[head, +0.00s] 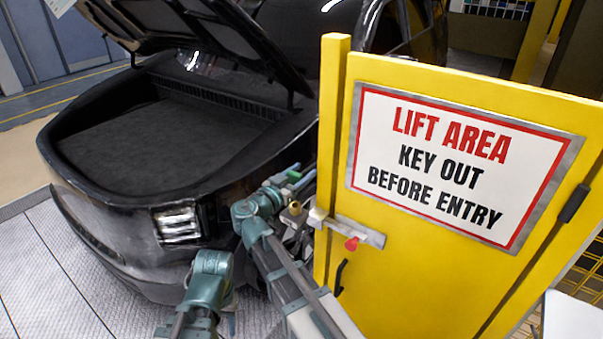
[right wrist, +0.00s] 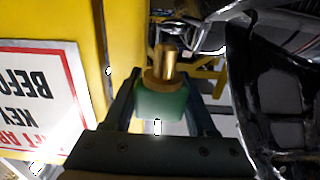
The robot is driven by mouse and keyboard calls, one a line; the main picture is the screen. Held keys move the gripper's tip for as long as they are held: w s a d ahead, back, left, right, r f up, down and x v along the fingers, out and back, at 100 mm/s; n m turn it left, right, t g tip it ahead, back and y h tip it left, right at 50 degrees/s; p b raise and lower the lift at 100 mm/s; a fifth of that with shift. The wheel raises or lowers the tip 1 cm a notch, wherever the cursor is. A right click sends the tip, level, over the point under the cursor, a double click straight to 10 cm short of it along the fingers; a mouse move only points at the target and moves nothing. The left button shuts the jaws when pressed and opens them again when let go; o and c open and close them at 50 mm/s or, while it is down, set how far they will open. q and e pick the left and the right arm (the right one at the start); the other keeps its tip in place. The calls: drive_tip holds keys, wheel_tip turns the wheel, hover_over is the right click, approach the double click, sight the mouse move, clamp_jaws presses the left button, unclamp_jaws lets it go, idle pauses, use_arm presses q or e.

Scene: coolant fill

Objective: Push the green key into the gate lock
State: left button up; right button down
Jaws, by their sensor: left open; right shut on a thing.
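The green key (right wrist: 160,104) has a green block head with a brass collar and shaft, seen in the right wrist view. My right gripper (right wrist: 161,112) is shut on the green head, and the brass end points away from the camera. In the head view the hand is near the left edge of the gate post. A small brass piece (head: 295,208) shows beside it; I cannot tell whether it belongs to the lock or the key. A lock keyhole cannot be made out. My left gripper (head: 230,320) is low, left of the right arm, its fingers barely visible.
The yellow gate (head: 400,285) carries a "LIFT AREA" sign (head: 455,165), a metal latch bar with a red knob (head: 352,243) and a black handle (head: 340,277). A black car (head: 110,240) with an open lid stands close on the left.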

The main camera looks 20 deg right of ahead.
use_arm(q)
drive_tip(key=shift+f+b, duration=1.25)
drive_tip(key=shift+f, duration=0.35)
use_arm(e)
drive_tip(key=shift+f, duration=1.6)
use_arm(q)
drive_tip(key=shift+f+b, duration=1.8)
use_arm(e)
drive_tip(key=shift+f, duration=1.8)
drive_tip(key=shift+c, duration=0.6)
unclamp_jaws()
drive_tip(key=shift+r, duration=0.1)
